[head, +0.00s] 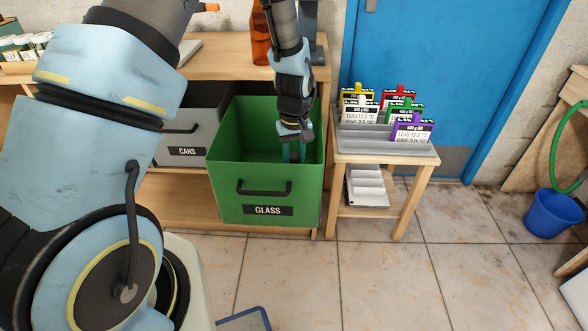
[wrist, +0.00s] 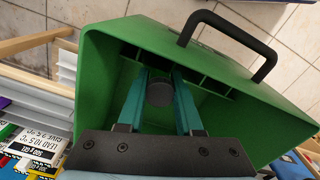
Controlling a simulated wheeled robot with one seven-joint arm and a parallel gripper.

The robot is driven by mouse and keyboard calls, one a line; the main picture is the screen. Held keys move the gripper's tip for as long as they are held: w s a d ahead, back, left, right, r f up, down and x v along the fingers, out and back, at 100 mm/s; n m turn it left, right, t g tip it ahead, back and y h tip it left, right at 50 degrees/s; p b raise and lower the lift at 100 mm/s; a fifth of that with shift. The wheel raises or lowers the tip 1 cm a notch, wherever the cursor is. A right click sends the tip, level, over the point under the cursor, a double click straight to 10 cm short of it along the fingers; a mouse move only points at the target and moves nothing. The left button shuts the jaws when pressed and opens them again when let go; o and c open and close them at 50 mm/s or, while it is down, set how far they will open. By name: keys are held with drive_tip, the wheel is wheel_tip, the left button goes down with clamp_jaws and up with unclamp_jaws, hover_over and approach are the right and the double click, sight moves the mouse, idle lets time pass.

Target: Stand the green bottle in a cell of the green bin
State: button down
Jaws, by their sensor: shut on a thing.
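The green bin (head: 227,178), labelled GLASS, stands open, pulled out at the front of the wooden shelf unit. My gripper (head: 294,155) points down into its right part, below the rim level. In the wrist view the bin (wrist: 105,80) surrounds my two teal fingers, and thin green dividers show beyond them. My gripper (wrist: 161,78) is shut on the green bottle, of which only a dark round top (wrist: 160,93) shows between the fingers. The bottle's body is hidden, and I cannot tell whether it touches the bin floor or which cell it is in.
A grey bin (head: 190,140) labelled CANS is left of the green bin. A brown bottle (head: 261,38) stands on the shelf top behind. A small wooden stand (head: 385,155) with a grey rack of coloured tags is close on the right.

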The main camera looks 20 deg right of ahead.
drive_tip(key=shift+f, duration=1.65)
drive_tip(key=shift+f, duration=0.15)
drive_tip(key=c, duration=0.6)
unclamp_jaws()
